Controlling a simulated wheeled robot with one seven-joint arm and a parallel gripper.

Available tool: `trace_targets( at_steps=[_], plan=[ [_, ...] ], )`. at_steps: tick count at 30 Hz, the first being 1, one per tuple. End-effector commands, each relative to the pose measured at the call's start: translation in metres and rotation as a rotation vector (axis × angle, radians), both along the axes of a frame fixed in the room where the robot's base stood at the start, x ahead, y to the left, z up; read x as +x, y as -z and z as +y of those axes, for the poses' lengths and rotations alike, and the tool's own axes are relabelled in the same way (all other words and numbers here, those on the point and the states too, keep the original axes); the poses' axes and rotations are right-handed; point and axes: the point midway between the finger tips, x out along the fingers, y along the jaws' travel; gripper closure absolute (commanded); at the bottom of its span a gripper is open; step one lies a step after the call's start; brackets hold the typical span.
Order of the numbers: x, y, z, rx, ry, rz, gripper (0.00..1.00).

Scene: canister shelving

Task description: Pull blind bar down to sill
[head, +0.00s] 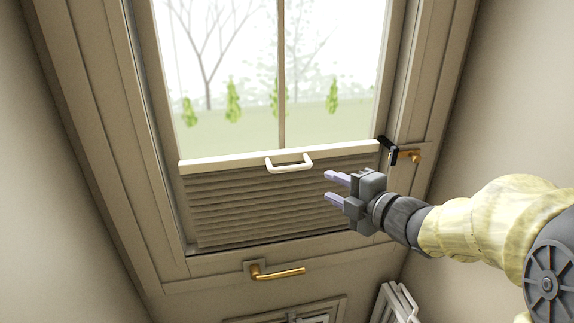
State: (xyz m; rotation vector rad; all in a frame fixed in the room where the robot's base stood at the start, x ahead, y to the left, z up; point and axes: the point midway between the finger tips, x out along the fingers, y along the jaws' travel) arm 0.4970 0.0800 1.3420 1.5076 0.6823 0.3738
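The blind bar (225,158) is a pale rail running across the window about midway down the picture. A white loop handle (289,165) sits near its middle. Brown pleated blind fabric (250,210) spans from the bar down to the bottom of the window frame; bare glass is above the bar. The sill (215,264) is the frame's lower ledge. My gripper (331,188) is open and empty, to the right of and slightly below the handle. Its two fingers point left and appear apart from the handle; its depth from the blind is hard to tell.
A black piece (387,150) is at the bar's right end, beside a brass fitting (413,156). A brass lever (275,272) is on the lower frame. White frame-like items (398,303) stand at the bottom right. Plain walls (50,170) close in both sides.

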Motion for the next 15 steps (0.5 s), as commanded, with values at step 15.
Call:
trace_targets(
  at_steps=[15],
  plan=[
    [0.030, 0.007, 0.025, 0.003, -0.001, 0.006, 0.66]
  ],
)
